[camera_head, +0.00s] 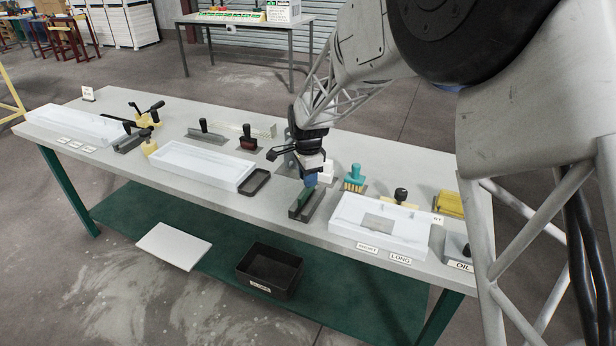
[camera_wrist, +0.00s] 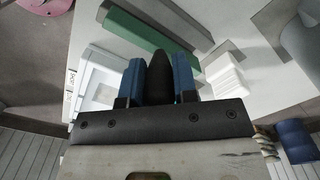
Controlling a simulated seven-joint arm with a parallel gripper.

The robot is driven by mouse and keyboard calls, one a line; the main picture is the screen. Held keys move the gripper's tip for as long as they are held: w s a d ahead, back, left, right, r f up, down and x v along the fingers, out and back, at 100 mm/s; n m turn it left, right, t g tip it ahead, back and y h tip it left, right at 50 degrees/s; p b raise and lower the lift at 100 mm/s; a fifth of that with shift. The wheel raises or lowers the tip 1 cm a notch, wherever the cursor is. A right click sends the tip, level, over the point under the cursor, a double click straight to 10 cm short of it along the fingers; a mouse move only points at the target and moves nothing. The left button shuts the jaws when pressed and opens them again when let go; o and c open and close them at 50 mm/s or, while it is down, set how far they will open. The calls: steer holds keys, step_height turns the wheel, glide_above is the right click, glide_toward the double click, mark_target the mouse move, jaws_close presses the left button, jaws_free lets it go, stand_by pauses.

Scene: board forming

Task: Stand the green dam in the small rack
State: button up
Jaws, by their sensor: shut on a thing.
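The green dam (camera_head: 304,196) is a long green bar; it also shows in the wrist view (camera_wrist: 150,42). My gripper (camera_head: 311,180) is above it, its blue-padded fingers (camera_wrist: 159,78) shut on a black upright grip (camera_wrist: 160,72) that appears to belong to the dam. The small grey rack (camera_head: 308,210) is directly under my gripper in the head view. The dam is lengthwise along the rack, at or just above its slot; I cannot tell whether it touches the bottom. In the wrist view a grey bar, likely a rack wall (camera_wrist: 182,20), runs beside the dam.
A white tray (camera_head: 345,235) with a grey plate stands close to the right of the rack. A teal brush (camera_head: 354,176) is behind it. A longer white tray (camera_head: 200,168) and a black dish (camera_head: 255,182) are to the left. The bench's front edge is near the rack.

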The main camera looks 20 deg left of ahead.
steer(key=shift+f, duration=1.8)
stand_by(0.4)
steer(key=o, duration=1)
steer(key=shift+o, duration=0.2)
steer(key=shift+r, duration=3.9)
